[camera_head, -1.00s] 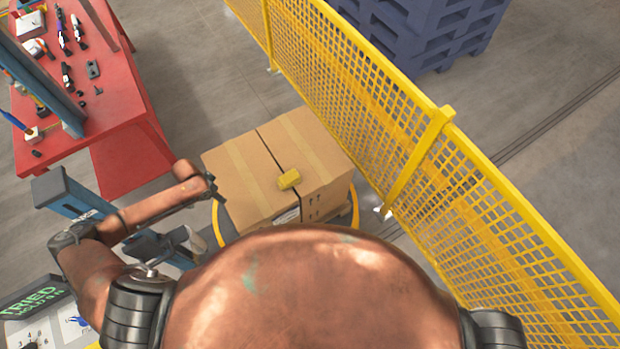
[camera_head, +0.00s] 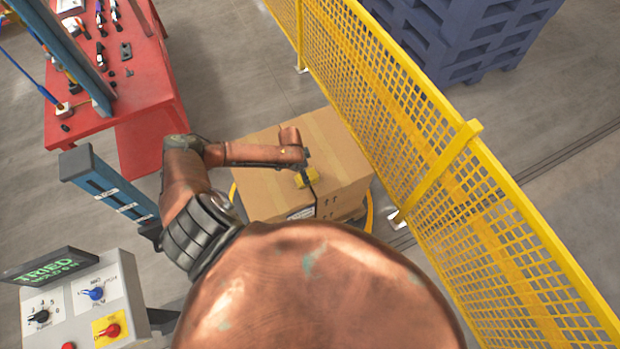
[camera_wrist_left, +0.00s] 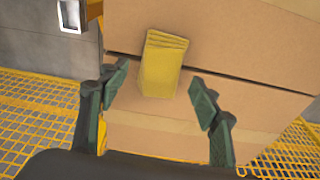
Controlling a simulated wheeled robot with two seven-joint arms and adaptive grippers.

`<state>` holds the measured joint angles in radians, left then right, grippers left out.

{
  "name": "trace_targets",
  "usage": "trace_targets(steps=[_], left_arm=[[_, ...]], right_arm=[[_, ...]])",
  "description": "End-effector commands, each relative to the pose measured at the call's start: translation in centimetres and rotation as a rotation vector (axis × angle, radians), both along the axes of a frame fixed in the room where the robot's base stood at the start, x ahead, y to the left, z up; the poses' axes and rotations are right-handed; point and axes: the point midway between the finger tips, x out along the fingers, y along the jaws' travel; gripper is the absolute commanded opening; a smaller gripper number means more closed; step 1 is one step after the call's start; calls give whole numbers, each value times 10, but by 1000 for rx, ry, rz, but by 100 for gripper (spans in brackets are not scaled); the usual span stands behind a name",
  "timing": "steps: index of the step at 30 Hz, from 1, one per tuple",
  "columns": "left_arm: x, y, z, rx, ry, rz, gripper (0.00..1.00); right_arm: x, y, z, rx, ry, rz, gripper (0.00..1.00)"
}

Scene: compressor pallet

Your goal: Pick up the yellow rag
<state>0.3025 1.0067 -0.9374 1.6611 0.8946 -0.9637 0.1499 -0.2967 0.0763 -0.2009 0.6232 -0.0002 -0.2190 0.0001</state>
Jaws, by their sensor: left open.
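The yellow rag (camera_head: 307,178) lies folded on top of the cardboard box (camera_head: 262,190), across the dark seam between its flaps. In the left wrist view the yellow rag (camera_wrist_left: 161,64) sits just beyond the fingertips, roughly centred between them. My left gripper (camera_wrist_left: 158,92) is open and empty, with its green fingers spread over the cardboard box (camera_wrist_left: 240,95). In the head view the left arm reaches over the box, and the hand partly hides the rag. My right gripper is not in view.
A yellow mesh fence (camera_head: 420,140) runs close along the right of the box. A red table (camera_head: 120,90) with tools stands at the upper left. A blue post (camera_head: 105,185) and a control panel (camera_head: 75,300) stand at the left. Blue pallets (camera_head: 455,35) are stacked behind the fence.

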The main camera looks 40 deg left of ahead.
Motion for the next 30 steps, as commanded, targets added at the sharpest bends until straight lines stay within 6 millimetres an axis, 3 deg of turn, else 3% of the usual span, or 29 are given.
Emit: trace_targets(steps=[12, 22, 30], left_arm=[[15, -7, -46, 0, -1, -2, 65], [15, -7, -53, 0, -2, -3, 65], [15, -7, -53, 1, -2, -3, 47]], right_arm=[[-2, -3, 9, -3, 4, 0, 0], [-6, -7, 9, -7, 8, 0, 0], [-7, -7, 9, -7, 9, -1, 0]])
